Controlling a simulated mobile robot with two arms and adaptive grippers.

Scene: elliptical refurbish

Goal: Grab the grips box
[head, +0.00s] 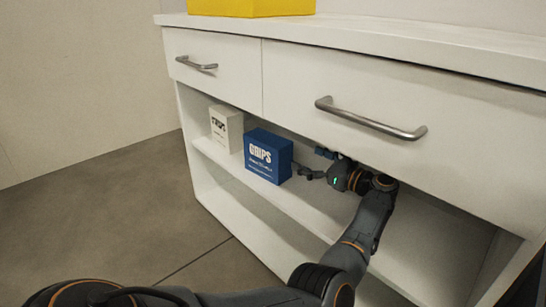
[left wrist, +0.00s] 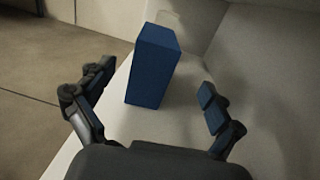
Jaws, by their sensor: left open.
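The grips box (head: 267,156) is blue with white "GRIPS" lettering and stands upright on the cabinet's open shelf in the head view. In the left wrist view the blue box (left wrist: 153,66) stands ahead, between the spread fingers and beyond their tips. My left gripper (head: 310,165) is just to the right of the box in the head view, reaching in under the drawers. Its fingers are open and empty in the left wrist view (left wrist: 157,82). My right gripper does not show.
A white box (head: 226,127) with dark lettering stands left of the blue box on the same shelf (head: 300,197). Drawers with metal handles (head: 370,118) overhang the shelf. A yellow container (head: 250,6) sits on the countertop (head: 400,39). A lower shelf space lies below.

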